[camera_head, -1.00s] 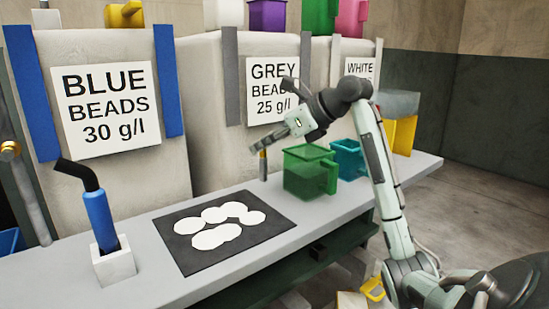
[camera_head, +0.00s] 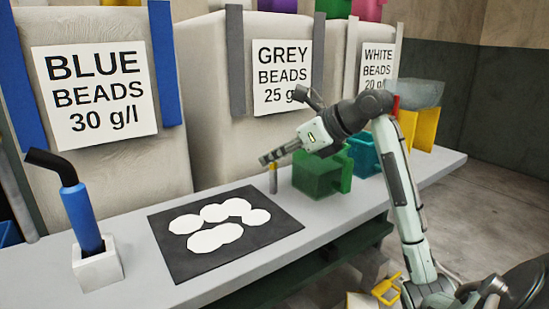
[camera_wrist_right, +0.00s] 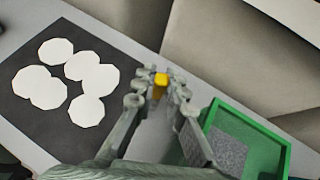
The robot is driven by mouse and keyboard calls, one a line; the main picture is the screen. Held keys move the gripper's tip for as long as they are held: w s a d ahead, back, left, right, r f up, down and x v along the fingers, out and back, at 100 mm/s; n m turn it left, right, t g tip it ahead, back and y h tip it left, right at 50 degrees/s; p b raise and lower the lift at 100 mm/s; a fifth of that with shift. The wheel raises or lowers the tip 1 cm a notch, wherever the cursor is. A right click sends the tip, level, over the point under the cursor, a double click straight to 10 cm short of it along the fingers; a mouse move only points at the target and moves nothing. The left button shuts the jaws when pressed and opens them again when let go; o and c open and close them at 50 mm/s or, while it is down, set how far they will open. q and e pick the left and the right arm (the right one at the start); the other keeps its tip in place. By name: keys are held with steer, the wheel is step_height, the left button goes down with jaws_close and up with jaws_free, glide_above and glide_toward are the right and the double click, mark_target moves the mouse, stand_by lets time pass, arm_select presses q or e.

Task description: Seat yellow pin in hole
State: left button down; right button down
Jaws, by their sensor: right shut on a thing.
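My right gripper (camera_head: 266,159) is above the bench, between the black mat and the green container. It is shut on the yellow pin (camera_head: 273,180), which hangs below the fingertips, roughly upright. In the right wrist view the pin's yellow top (camera_wrist_right: 161,79) shows between the two fingertips (camera_wrist_right: 158,86). The hole is not visible; the pin's lower end is near the bench top, and I cannot tell whether it touches. My left gripper is not in view.
A black mat (camera_head: 180,262) with several white discs lies on the grey bench (camera_head: 330,212). A green container (camera_head: 318,176) stands close to the right of the pin. A blue-handled tool (camera_head: 82,218) stands in a white block (camera_head: 98,268). Large labelled bead sacks (camera_head: 255,150) line the back.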

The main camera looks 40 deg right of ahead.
steer(key=shift+a, duration=0.1)
steer(key=c, duration=1.6)
jaws_free()
steer(key=shift+f, duration=0.1)
